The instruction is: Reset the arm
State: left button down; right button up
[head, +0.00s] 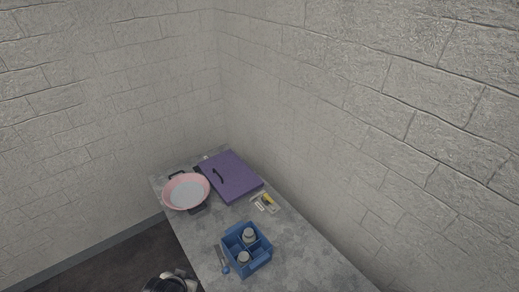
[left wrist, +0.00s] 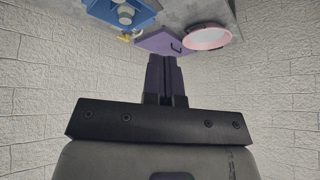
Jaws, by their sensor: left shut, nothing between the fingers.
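My left gripper (left wrist: 166,62) shows in the middle of the left wrist view. Its dark fingers are together, with nothing between them. They point towards the table but appear clear of it and of the objects there. In the head view, a dark and pale part of my own arm (head: 170,283) shows at the bottom edge; its fingers cannot be made out there. My right gripper is in neither view.
A grey table (head: 290,252) stands in the wall corner. It bears a blue divided crate (head: 257,264) with grey-topped bottles (head: 249,235), a purple lidded box (head: 236,179), a pink basin (head: 186,192) and small yellow items (head: 267,199). Bare tabletop lies right of the crate.

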pick_arm(q)
jog(key=s+r, duration=0.5)
jog(key=s, duration=0.8)
jog(key=s+f+n+g+p, duration=0.1)
jog(key=s+f, duration=0.4)
jog(key=s, duration=0.8)
jog(key=shift+a+f+g, duration=0.4)
jog(key=shift+a+g, duration=0.05)
jog(key=shift+g, duration=0.45)
